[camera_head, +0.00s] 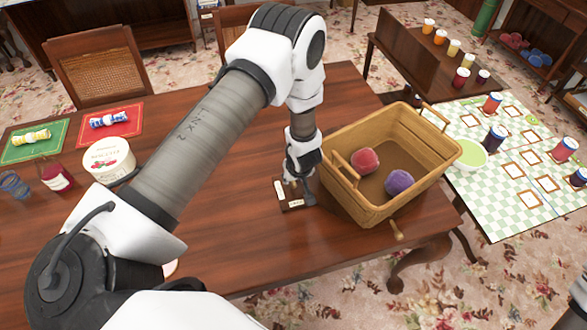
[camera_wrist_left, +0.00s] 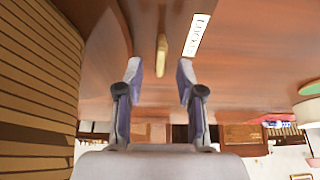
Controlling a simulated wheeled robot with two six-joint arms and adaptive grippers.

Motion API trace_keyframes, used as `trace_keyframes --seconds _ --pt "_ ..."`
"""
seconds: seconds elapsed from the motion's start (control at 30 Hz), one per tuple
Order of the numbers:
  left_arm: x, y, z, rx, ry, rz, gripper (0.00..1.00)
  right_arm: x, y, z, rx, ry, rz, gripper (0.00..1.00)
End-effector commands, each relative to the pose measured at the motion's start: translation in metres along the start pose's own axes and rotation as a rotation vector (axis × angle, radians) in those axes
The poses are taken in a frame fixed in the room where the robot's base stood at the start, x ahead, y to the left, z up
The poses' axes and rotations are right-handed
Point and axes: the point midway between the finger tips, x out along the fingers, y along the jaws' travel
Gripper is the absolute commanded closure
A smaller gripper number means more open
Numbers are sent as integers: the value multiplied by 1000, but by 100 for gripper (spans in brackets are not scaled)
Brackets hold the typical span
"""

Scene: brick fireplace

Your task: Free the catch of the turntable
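The turntable's catch is a small dark plate (camera_head: 289,194) with a pale label on the table, left of the basket. In the left wrist view its tan lever (camera_wrist_left: 161,55) stands beside a white lettered label (camera_wrist_left: 196,35). My left gripper (camera_head: 302,190) points down at the catch. In the wrist view my left gripper (camera_wrist_left: 160,78) is open, with the lever ahead between its fingertips and apart from them. A rounded wooden edge (camera_wrist_left: 108,45), perhaps the turntable's, shows left of the lever. In the head view the turntable is mostly hidden under the basket. My right gripper is not in view.
A wicker basket (camera_head: 415,135) with a red ball (camera_head: 365,160) and a purple ball (camera_head: 398,182) stands close right of my gripper. A wooden knob (camera_head: 397,231) sticks out below it. A round tub (camera_head: 109,160) stands left. The table's front middle is clear.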

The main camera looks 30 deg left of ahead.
Motion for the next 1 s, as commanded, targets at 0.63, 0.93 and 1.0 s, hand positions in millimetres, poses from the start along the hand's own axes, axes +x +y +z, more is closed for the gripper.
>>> trace_keyframes --seconds 0.63,0.93,1.0 --pt "-104 0 0 0 -1 -1 62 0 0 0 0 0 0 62" --pt "-104 0 0 -1 -1 -1 62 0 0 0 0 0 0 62" --pt "-104 0 0 -1 -1 -1 62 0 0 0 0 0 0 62"
